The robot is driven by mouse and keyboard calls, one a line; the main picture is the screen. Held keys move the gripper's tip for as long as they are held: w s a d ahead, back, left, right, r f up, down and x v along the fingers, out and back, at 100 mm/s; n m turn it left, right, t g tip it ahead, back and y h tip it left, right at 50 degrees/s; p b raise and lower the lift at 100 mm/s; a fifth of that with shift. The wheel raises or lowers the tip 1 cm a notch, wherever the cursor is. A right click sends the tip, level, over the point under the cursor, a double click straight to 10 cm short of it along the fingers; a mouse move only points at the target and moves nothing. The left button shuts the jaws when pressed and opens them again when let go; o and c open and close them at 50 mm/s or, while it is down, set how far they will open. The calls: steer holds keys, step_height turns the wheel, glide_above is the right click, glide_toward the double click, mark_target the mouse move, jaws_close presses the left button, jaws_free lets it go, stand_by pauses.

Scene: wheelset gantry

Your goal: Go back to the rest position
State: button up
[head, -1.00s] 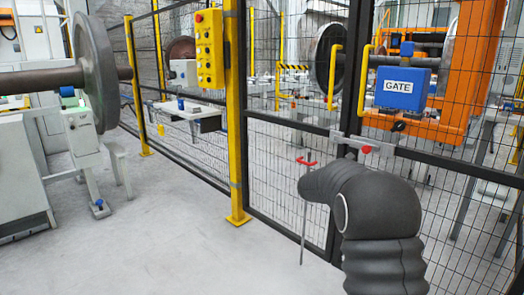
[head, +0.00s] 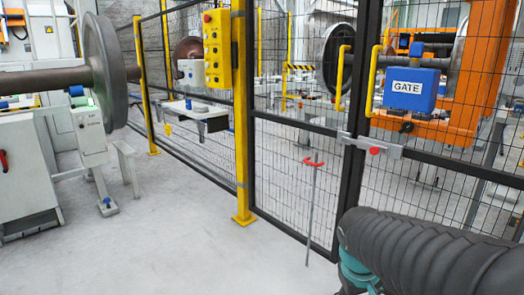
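My arm (head: 420,255), in a dark ribbed sleeve with a teal part below it, reaches in from the lower right corner of the head view. My gripper is not in the picture, so its state and anything in it are hidden. In front of the arm stands a closed mesh gate with a blue box marked GATE (head: 411,89) and a latch bar with a red knob (head: 375,151). A thin rod with a red handle (head: 314,162) stands upright at the fence, left of the arm.
A yellow post (head: 241,120) carries a yellow button box (head: 217,50). A wheelset (head: 102,72) on a grey machine (head: 28,165) stands at the left. The grey floor (head: 170,225) between machine and fence is clear.

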steer(key=s+a+r+m+t+y, duration=0.1)
steer(key=s+a+r, duration=0.1)
steer(key=s, duration=0.3)
steer(key=s+a+r+t+y, duration=0.1)
steer(key=s+a+r+t, duration=0.1)
steer(key=s, duration=0.3)
steer(key=shift+r+m, duration=0.3)
steer(key=shift+m, duration=0.1)
steer(key=shift+s+a, duration=0.1)
stand_by(1.2)
